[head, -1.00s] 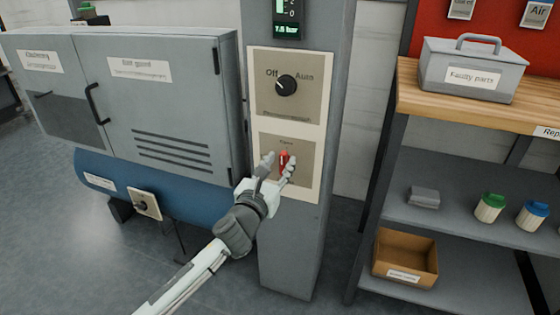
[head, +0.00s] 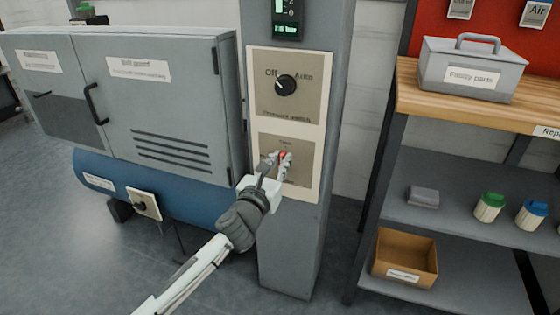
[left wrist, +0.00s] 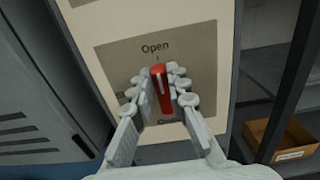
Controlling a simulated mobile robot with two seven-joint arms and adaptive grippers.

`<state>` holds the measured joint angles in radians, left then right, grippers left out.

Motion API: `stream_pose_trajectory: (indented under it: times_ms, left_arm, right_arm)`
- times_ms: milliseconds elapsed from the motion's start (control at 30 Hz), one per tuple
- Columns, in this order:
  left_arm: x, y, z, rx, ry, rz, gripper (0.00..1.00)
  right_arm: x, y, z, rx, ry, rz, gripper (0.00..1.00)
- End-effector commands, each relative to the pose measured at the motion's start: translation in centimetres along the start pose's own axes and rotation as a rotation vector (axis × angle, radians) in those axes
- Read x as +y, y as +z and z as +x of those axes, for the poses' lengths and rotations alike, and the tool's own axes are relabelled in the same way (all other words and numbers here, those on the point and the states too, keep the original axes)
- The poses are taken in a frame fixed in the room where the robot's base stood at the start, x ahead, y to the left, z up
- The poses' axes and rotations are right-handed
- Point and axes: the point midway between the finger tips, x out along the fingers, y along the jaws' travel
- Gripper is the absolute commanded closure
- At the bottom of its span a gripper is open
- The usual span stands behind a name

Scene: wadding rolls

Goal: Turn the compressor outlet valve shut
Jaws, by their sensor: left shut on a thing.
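The red valve handle (left wrist: 161,92) sits on a beige plate (left wrist: 112,58) in the left wrist view. The handle stands nearly upright, its upper end just below the mark under the word "Open". Writing at its left and below is partly covered by my fingers. In the head view only a little of the red handle (head: 283,154) shows. My left gripper (head: 279,159) is shut on the handle, with one finger on each side, as the left wrist view (left wrist: 158,96) also shows. My right gripper is not in view.
On the same grey post, above, is a black Off/Auto knob (head: 286,85) and a display (head: 287,30). A grey cabinet (head: 150,100) stands left, close to my arm, over a blue tank (head: 105,178). Shelves with a cardboard box (head: 405,258) stand right.

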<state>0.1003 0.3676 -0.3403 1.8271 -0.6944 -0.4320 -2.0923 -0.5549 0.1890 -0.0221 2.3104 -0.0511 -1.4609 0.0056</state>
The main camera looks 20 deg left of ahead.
Motion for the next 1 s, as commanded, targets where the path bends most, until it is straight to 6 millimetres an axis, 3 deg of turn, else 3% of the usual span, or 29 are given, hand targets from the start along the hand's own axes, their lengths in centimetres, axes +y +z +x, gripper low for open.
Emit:
stream_pose_trajectory:
  times_ms: [367,1000]
  left_arm:
    - [0.3,0.0,-0.1,0.002,0.0,-0.17,1.0]
    - [1.4,-0.7,-0.1,0.002,0.002,-0.77,1.0]
  right_arm:
    - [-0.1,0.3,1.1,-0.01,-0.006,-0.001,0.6]
    - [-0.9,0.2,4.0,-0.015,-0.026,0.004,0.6]
